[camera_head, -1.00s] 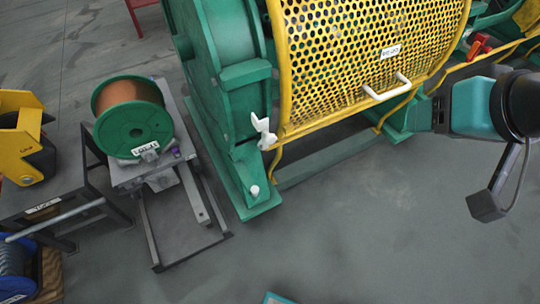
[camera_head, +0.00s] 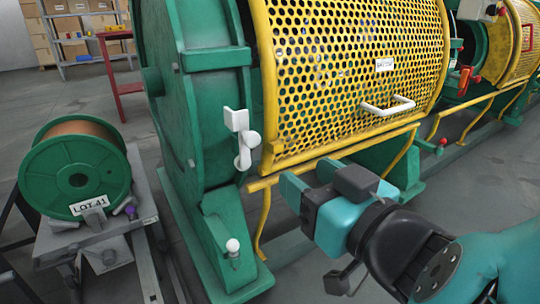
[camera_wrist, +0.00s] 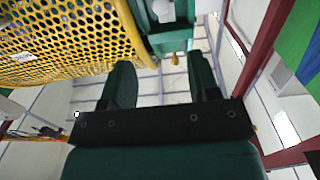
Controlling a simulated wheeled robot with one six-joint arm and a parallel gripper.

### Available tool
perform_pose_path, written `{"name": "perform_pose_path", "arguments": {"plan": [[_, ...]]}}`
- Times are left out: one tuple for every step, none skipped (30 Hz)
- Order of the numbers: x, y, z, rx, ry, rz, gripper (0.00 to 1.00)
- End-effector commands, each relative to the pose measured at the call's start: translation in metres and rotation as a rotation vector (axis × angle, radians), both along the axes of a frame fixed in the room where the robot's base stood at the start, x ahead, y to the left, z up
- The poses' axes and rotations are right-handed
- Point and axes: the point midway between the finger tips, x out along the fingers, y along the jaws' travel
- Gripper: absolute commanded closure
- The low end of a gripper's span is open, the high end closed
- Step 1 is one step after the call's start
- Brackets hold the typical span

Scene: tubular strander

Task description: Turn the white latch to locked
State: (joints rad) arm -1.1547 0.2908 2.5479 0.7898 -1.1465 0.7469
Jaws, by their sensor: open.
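The white latch (camera_head: 243,148) is on the green machine frame, beside the left edge of the yellow perforated guard (camera_head: 350,75). Its lever hangs roughly downward below a white bracket (camera_head: 236,119). My gripper (camera_head: 308,177) is open and empty, in front of the guard's lower edge. It is to the right of and lower than the latch in the head view, apart from it. In the wrist view, my two dark green fingers (camera_wrist: 160,80) are spread with nothing between them. A pale part at the top of that view is cut off, and I cannot tell whether it is the latch.
The guard has a white handle (camera_head: 387,106). A green spool (camera_head: 75,170) labelled LOT 41 rests on a stand at left. A red table (camera_head: 118,62) is behind.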

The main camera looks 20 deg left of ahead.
Motion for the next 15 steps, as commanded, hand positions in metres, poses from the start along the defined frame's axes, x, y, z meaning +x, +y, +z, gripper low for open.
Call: {"name": "perform_pose_path", "arguments": {"plan": [[0.0,0.003,-0.001,0.001,-0.005,0.006,0.45],[0.001,0.005,0.001,0.002,-0.006,0.008,0.45],[0.003,0.007,0.002,0.001,-0.006,0.009,0.45],[0.005,0.01,0.004,0.002,-0.006,0.009,0.45],[0.008,0.013,0.004,0.002,-0.006,0.008,0.45],[0.012,0.017,0.005,0.0,-0.004,0.007,0.45],[0.015,0.02,0.005,0.0,-0.004,0.006,0.45],[0.019,0.024,0.006,0.0,-0.004,0.005,0.45],[0.024,0.03,0.008,0.0,-0.004,0.006,0.45],[0.027,0.035,0.008,0.0,-0.003,0.006,0.45],[0.031,0.039,0.008,-0.001,-0.003,0.005,0.45],[0.037,0.044,0.008,0.0,-0.004,0.004,0.45],[0.04,0.048,0.008,0.001,-0.003,0.005,0.45],[0.043,0.052,0.008,0.0,-0.003,0.005,0.45],[0.047,0.058,0.008,0.0,-0.004,0.005,0.45]]}}
